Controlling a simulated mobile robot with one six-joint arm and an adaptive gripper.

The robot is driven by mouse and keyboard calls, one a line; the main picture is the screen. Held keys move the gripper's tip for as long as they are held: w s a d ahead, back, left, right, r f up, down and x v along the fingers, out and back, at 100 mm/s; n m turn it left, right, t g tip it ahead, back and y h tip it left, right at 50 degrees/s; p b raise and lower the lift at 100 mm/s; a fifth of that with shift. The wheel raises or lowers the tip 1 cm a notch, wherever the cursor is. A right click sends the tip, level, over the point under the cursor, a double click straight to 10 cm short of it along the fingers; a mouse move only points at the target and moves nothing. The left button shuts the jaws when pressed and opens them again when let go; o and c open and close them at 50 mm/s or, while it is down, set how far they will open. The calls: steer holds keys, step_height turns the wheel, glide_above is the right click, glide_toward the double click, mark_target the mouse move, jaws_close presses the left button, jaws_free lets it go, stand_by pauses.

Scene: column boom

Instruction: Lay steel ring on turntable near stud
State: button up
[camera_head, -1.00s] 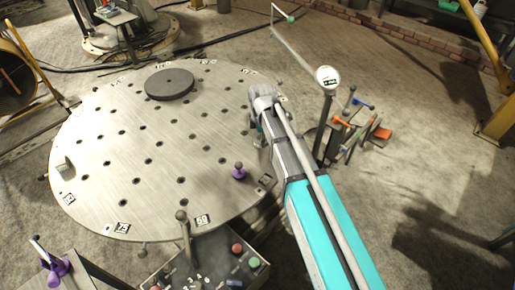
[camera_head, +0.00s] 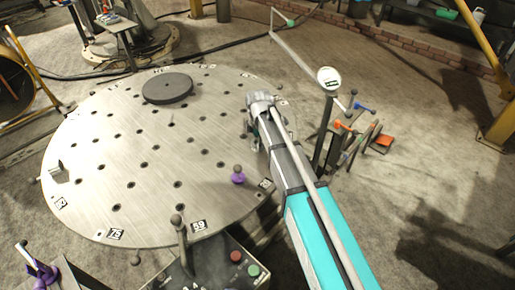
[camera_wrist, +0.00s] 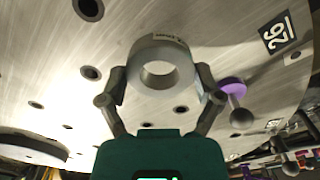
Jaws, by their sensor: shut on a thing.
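The steel ring (camera_wrist: 184,68) is a thick grey ring with a small label on its rim. My gripper (camera_wrist: 163,75) is shut on it, one finger at each side. The large round turntable (camera_head: 130,185) has many holes and fills the background of the wrist view. A purple-based stud with a grey ball top (camera_head: 238,175) stands near its front right edge; it also shows in the wrist view (camera_wrist: 235,100), right of the ring. In the head view my gripper (camera_head: 252,125) is at the turntable's right edge, beyond the stud. Whether the ring touches the plate I cannot tell.
A dark disc (camera_head: 167,87) lies at the turntable's far side. A small metal block (camera_head: 55,167) sits at its left edge. A control box with a lever and buttons (camera_head: 215,262) stands in front. A gauge post (camera_head: 328,80) and tool rack are at right.

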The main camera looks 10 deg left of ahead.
steer(key=shift+w+a+f+b, duration=0.15)
steer(key=shift+w+f+b, duration=0.2)
steer(key=shift+f+b, duration=1.55)
steer(key=shift+f, duration=0.1)
steer(key=shift+f, duration=0.1)
steer(key=o, duration=1.1)
steer(key=shift+r, duration=0.2)
step_height(320, 180, up, 12)
steer(key=p, duration=1.2)
